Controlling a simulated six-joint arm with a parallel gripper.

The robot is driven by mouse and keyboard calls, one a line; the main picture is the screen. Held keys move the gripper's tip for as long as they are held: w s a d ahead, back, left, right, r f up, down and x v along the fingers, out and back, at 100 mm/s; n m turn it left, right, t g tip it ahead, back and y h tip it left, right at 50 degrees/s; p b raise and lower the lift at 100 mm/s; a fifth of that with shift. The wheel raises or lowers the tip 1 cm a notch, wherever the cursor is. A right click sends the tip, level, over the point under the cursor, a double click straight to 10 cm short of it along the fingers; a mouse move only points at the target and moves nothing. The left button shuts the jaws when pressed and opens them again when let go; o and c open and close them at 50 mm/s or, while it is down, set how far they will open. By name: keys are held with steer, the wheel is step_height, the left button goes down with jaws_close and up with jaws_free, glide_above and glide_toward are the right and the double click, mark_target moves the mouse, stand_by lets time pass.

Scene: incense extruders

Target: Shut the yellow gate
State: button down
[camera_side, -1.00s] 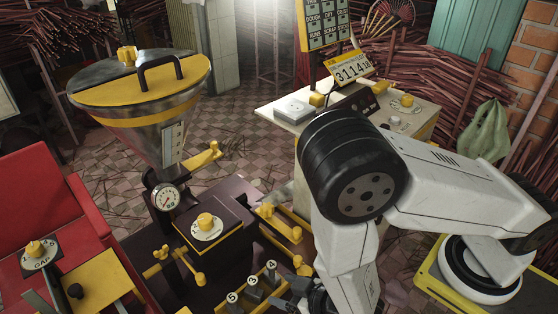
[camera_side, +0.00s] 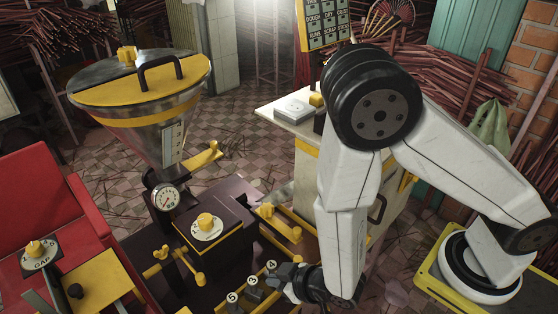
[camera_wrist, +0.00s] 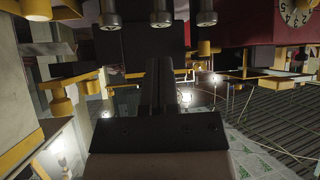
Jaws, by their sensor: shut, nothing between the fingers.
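A yellow handle (camera_side: 203,157) sticks out to the right of the neck under the steel hopper (camera_side: 150,122). I cannot tell for certain whether this is the yellow gate, or whether it is open or shut. My gripper (camera_side: 272,282) is low at the bottom of the side view, beside the numbered blocks and well below and right of that handle. Its dark fingers (camera_wrist: 160,85) are together and empty in the wrist view. Yellow fittings (camera_wrist: 65,97) show at the left of the wrist view.
Numbered blocks (camera_side: 252,287) stand close left of my gripper. Yellow levers and knobs (camera_side: 279,221) project from the dark machine just above them. A bench (camera_side: 303,130) stands behind my arm. A red seat-like panel (camera_side: 45,205) is at the left.

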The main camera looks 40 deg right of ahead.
steer(key=w+d+r+g, duration=0.4)
steer(key=d+r, duration=0.3)
steer(key=s+d+r+m+g+h, duration=0.25)
steer(key=d+r, duration=0.45)
steer(key=d, duration=0.5)
steer(key=w+f+m+t, duration=0.2)
steer(key=w+m+t, duration=0.5)
steer(key=w+m, duration=0.2)
steer(key=w+f+m+t, duration=0.2)
steer(key=w+m+t, duration=0.5)
steer(key=w, duration=0.5)
steer(key=m, duration=0.2)
steer(key=shift+w+a+f+m, duration=0.25)
steer(key=shift+w+f+m, duration=0.1)
steer(key=shift+f, duration=0.05)
